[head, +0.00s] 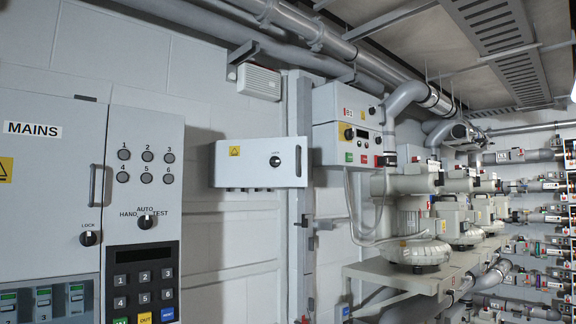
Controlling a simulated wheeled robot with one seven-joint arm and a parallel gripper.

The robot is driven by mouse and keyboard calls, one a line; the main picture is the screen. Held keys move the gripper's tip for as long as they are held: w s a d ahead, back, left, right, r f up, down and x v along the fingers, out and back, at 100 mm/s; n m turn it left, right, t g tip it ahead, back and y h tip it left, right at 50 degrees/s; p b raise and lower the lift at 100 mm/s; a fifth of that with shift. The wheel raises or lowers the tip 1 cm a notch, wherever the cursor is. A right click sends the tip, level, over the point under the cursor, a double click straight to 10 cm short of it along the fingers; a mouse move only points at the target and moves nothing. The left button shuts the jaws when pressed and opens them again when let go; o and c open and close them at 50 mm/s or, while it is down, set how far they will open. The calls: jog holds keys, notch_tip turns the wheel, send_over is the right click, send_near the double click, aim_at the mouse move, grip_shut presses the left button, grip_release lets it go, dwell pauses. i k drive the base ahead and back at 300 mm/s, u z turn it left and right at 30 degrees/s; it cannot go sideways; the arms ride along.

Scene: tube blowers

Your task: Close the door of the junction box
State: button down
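The junction box (229,189) is a small pale grey box on the wall, near the middle of the head view. Its door (255,165) carries a yellow warning label (235,151) at the left, a black lock knob (275,161) and a vertical handle (298,160) at the right edge. The door looks angled out from the box on its right side, so it seems partly open; the gap itself is hidden behind it. Cable glands show under the box. My gripper is not in view.
A large MAINS cabinet (50,190) with a handle, and a keypad panel (143,225) fill the left. A grey control box (345,117) and vertical trunking (299,230) stand right of the junction box. Blowers (418,252) and pipes fill the right. Wall below the box looks clear.

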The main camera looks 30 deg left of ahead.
aim_at(241, 163)
jog(key=u, duration=0.5)
jog(key=i, duration=0.9)
jog(key=u, duration=1.8)
jog(key=i, duration=1)
jog(key=u, duration=0.65)
